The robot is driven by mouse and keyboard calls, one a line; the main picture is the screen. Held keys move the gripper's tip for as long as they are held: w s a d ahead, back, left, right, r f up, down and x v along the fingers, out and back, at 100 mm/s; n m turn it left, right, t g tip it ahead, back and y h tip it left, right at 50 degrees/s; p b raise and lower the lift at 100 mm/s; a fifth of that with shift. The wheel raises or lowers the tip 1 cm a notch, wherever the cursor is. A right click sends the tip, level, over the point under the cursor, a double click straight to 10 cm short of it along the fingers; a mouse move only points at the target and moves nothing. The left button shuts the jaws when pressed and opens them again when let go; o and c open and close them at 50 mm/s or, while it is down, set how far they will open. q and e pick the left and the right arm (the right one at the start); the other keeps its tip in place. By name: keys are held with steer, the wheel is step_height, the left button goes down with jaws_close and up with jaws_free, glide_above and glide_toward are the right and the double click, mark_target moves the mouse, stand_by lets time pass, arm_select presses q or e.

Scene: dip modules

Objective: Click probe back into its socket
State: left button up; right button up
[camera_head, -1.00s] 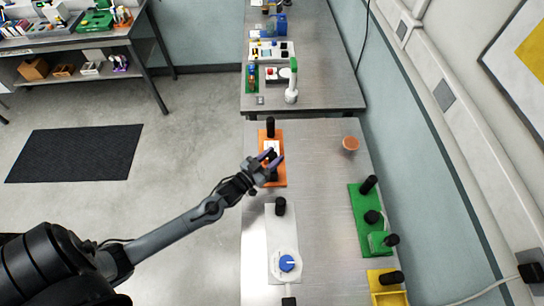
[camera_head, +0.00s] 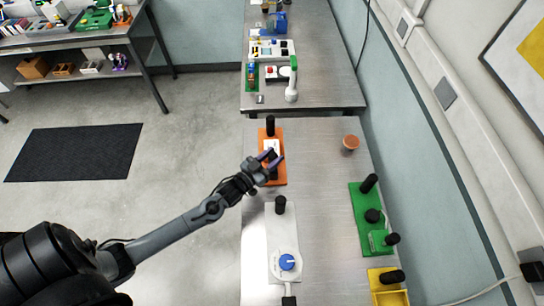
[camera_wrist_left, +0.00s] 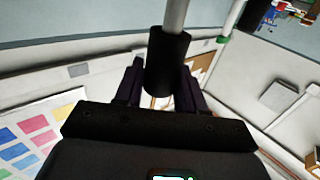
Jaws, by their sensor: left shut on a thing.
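My left gripper (camera_head: 272,160), with purple-tinted fingers, is over the orange module (camera_head: 280,136) on the near table. In the left wrist view, my gripper (camera_wrist_left: 160,92) is shut on a black cylindrical grip (camera_wrist_left: 167,62) with a grey rod beyond it, which looks like the probe. In the head view, the fingers and wrist partly hide the held piece, so I cannot tell whether it sits in a socket or is apart from it. A black upright post (camera_head: 270,122) stands at the module's far end. My right gripper is out of view.
A white module with a blue knob (camera_head: 287,262) lies nearer. A green module (camera_head: 366,220) with black posts and a yellow one (camera_head: 388,297) line the right edge. An orange-brown round piece (camera_head: 351,142) stands apart. The table's middle is clear.

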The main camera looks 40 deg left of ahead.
arm_select(q)
steer(key=shift+f+b, duration=0.95)
steer(key=shift+f, duration=0.4)
stand_by(0.8)
steer(key=shift+f+b, duration=0.3)
steer(key=shift+f, duration=0.15)
steer(key=shift+f, duration=0.35)
stand_by(0.4)
steer(key=shift+c, duration=0.4)
steer(key=o, duration=1.8)
steer(key=shift+r, duration=0.1)
steer(key=shift+r+p, duration=1.25)
steer(key=shift+r, duration=0.15)
steer(key=shift+r+p, duration=2.95)
steer(key=shift+r, duration=0.05)
